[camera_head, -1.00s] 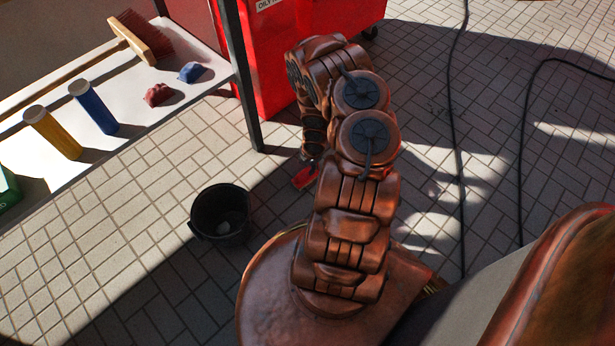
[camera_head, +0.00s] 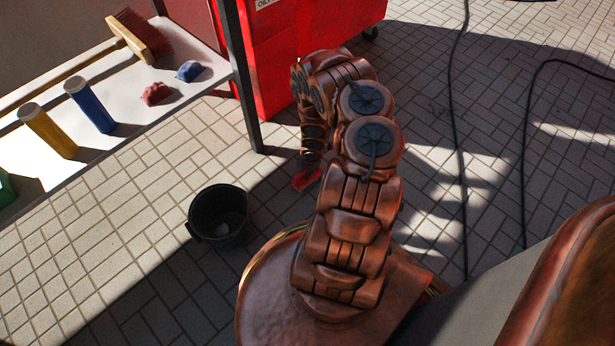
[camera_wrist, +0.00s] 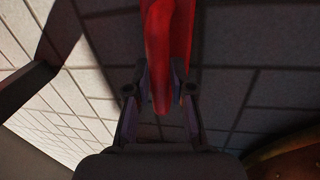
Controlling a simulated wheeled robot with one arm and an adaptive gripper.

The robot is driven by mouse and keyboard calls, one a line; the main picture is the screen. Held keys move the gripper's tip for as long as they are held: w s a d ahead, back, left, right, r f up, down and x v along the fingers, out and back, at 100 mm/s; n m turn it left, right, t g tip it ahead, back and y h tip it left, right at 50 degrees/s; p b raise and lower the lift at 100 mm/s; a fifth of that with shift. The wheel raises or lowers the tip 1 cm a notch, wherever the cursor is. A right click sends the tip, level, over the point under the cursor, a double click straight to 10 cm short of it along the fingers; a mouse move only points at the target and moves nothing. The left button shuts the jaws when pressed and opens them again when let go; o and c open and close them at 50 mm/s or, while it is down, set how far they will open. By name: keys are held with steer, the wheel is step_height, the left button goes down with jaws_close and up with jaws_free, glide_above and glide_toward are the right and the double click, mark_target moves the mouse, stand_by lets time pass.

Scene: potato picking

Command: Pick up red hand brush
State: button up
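The red hand brush (camera_head: 308,178) shows in the head view as a small red patch at floor level, beside the lower end of my arm. Most of it is hidden there by my arm. In the wrist view its red handle (camera_wrist: 163,88) runs from the top edge down between the fingers. Its rounded end points toward my palm. My gripper (camera_wrist: 160,75) has one dark finger on each side of the handle, drawn in close, with no clear gap on either side. The fingertips are hidden in the head view.
A black bucket (camera_head: 217,226) stands on the tiles left of my arm. A white table (camera_head: 140,122) with a broom (camera_head: 141,38), cans and small lumps is at left, its dark leg (camera_head: 247,100) near my arm. A red bin (camera_head: 275,75) stands behind. Cables cross the floor at right.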

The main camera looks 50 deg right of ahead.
mark_target(305, 182)
jaws_close()
steer(key=shift+r, duration=0.15)
steer(key=shift+r+p, duration=1.05)
steer(key=shift+r, duration=0.8)
steer(key=shift+s+a+f, duration=0.15)
steer(key=shift+a+f, duration=0.05)
steer(key=shift+s+a, duration=0.1)
steer(key=shift+a, duration=0.25)
steer(key=shift+s+a+r+b, duration=0.1)
steer(key=shift+s+a+b, duration=0.25)
steer(key=shift+s+a, duration=0.15)
steer(key=s+a+r+p, duration=0.1)
steer(key=s+a+p, duration=0.1)
steer(key=s+a, duration=0.5)
steer(key=a, duration=0.4)
steer(key=shift+s+r, duration=0.15)
steer(key=shift+s, duration=0.15)
